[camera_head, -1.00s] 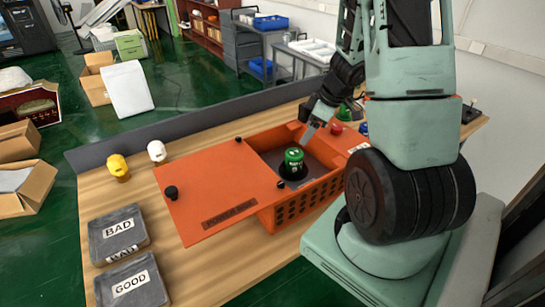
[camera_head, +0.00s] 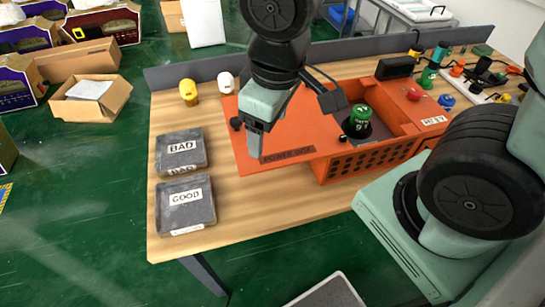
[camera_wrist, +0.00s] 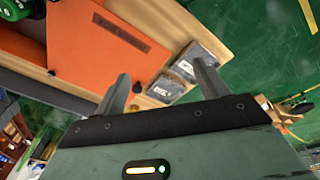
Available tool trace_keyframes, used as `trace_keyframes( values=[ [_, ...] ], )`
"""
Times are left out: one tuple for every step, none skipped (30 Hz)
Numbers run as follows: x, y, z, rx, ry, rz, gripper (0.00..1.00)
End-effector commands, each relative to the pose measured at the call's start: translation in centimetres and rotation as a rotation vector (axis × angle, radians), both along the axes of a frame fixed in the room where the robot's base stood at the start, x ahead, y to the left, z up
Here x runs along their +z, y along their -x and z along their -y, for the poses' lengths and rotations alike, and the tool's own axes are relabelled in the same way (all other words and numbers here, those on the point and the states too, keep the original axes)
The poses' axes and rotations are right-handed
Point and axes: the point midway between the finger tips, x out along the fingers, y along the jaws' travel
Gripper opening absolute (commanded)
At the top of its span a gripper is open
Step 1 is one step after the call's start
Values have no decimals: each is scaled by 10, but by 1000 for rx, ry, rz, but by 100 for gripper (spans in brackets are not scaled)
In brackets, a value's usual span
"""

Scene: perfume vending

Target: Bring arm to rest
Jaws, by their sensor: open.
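My gripper (camera_head: 256,138) is in the air above the left part of the orange box, pointing down. In the wrist view its two fingers (camera_wrist: 162,85) stand wide apart with nothing between them. My arm reaches across the upper middle of the head view and covers part of the box lid. The orange box (camera_head: 245,155) sits on the wooden table (camera_head: 235,205). A green object with a black base (camera_head: 358,122) stands in its open compartment. The box lid also shows in the wrist view (camera_wrist: 90,45).
Two grey trays, BAD (camera_head: 181,163) and GOOD (camera_head: 172,220), lie at the table's left. A yellow object (camera_head: 188,93) and a white one (camera_head: 226,82) stand behind. Chargers and cables (camera_head: 480,70) crowd the right end. The front table area is clear.

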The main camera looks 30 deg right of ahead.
Motion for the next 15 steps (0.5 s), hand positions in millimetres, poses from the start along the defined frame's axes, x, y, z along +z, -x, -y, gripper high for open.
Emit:
trace_keyframes(
  values=[
    [2, 23, -13, 30, -7, -40, 73],
    [3, 34, -19, 42, -12, -64, 73],
    [4, 47, -25, 56, -18, -91, 73],
    [4, 55, -28, 64, -20, -109, 73],
    [5, 62, -31, 69, -23, -123, 73],
    [5, 68, -33, 76, -26, -137, 73],
    [6, 71, -34, 80, -28, -144, 73],
    [6, 73, -35, 81, -28, -148, 73],
    [6, 74, -36, 80, -29, -152, 73],
    [6, 75, -36, 79, -30, -153, 73],
    [6, 74, -36, 79, -30, -153, 73],
    [6, 74, -35, 78, -30, -152, 73],
    [6, 74, -35, 78, -30, -152, 73],
    [6, 74, -35, 78, -30, -151, 73],
    [6, 74, -35, 77, -30, -151, 73]
  ],
)
